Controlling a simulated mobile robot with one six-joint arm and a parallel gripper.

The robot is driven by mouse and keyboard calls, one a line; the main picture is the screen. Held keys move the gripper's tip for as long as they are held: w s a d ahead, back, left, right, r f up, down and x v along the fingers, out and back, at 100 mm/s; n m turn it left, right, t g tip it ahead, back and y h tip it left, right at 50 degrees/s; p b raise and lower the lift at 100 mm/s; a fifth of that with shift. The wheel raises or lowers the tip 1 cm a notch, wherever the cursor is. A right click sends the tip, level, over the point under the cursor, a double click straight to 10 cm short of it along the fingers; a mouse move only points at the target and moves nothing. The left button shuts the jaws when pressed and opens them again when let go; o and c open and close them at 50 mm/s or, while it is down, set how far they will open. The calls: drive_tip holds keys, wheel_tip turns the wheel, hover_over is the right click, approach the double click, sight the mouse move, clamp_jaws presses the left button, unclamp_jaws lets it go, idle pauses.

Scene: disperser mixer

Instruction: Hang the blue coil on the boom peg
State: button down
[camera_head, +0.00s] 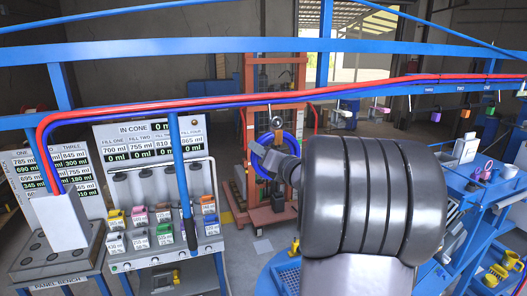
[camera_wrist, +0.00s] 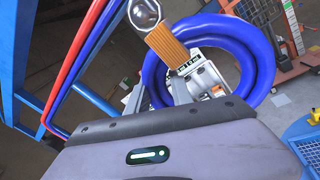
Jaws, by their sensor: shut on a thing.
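The blue coil (camera_head: 260,161) is a thick ring held up in front of the red frame in the head view. It also fills the upper middle of the wrist view (camera_wrist: 262,62). My gripper (camera_wrist: 192,84) is shut on its near side; the exact contact is partly hidden. A silver ball (camera_head: 277,123) shows just above the coil, below the blue boom (camera_head: 220,97). In the wrist view the ball (camera_wrist: 145,12) sits at the end of a tan ridged piece (camera_wrist: 168,46) that overlaps the coil's upper left. I cannot tell whether this piece is the peg or passes through the ring.
Red and blue hoses (camera_head: 200,101) run along the boom. A rack of coloured containers (camera_head: 160,230) stands at lower left, with a panel bench (camera_head: 62,260) beside it. Blue shelving (camera_head: 480,200) is at right. A red wheeled frame (camera_head: 274,215) stands behind the coil.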

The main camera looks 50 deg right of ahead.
drive_tip(key=shift+w+d+r, duration=0.1)
drive_tip(key=shift+w+d, duration=0.2)
drive_tip(key=shift+w, duration=0.25)
drive_tip(key=shift+w+d+f+b, duration=0.3)
drive_tip(key=shift+w+f, duration=0.3)
drive_tip(key=shift+f, duration=0.05)
drive_tip(key=c, duration=1.1)
unclamp_jaws()
drive_tip(key=shift+o, duration=0.2)
drive_tip(key=shift+s+f, duration=0.1)
drive_tip(key=shift+f, duration=0.05)
drive_tip(key=b+v, duration=0.4)
drive_tip(key=v, duration=1.3)
drive_tip(key=shift+s, duration=0.2)
